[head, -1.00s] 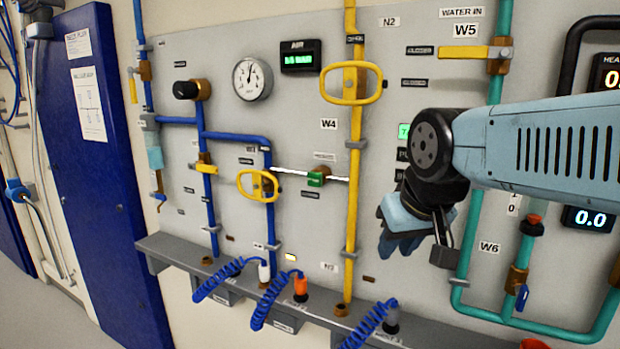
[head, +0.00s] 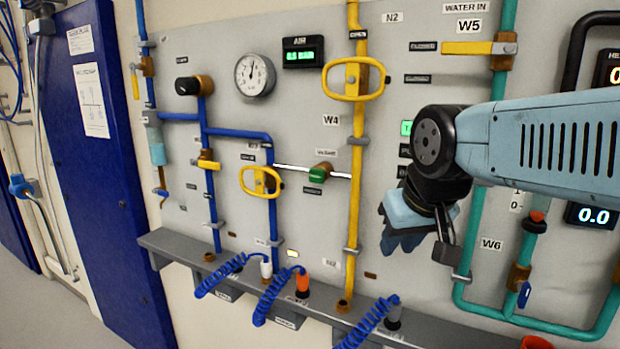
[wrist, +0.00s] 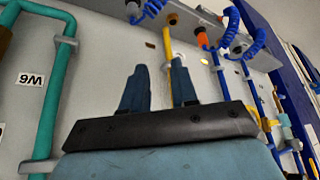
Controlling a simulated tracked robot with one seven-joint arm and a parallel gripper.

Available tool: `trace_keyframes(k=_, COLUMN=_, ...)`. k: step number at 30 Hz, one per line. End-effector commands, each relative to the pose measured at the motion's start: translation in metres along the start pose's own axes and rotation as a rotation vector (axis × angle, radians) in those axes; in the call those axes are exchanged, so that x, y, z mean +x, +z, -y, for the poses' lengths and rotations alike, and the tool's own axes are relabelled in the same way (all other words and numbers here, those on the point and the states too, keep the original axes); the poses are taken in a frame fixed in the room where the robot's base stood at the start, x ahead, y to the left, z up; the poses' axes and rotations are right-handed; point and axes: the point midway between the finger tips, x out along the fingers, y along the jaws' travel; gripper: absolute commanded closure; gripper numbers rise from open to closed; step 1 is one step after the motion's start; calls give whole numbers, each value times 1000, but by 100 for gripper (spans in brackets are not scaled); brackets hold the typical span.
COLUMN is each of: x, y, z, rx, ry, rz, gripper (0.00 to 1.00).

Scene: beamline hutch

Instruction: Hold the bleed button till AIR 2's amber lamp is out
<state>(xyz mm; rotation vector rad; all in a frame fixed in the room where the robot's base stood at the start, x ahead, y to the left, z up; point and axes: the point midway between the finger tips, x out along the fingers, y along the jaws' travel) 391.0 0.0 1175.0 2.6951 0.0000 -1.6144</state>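The AIR display (head: 303,53) shows what looks like 0.5 BAR, beside a round gauge (head: 255,75). My gripper (head: 400,236) hangs in front of the panel, right of the yellow pipe and apart from the button. In the wrist view its fingers (wrist: 158,88) are apart and empty.
Yellow ring handles (head: 353,80) and (head: 261,182) stand out from the panel left of my gripper. A grey ledge (head: 235,279) with coiled blue hoses (head: 272,297) runs below. Teal water pipes (head: 475,225) are on the right. A blue door (head: 110,170) is at left.

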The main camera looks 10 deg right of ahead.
Motion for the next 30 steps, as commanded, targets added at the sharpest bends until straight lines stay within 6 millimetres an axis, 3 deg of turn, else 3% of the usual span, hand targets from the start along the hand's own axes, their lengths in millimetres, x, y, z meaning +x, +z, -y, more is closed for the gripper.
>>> trace_keyframes(k=9, x=0, y=0, z=0, rx=0, ry=0, rz=0, gripper=100)
trace_keyframes(k=30, x=0, y=0, z=0, rx=0, ry=0, rz=0, gripper=100)
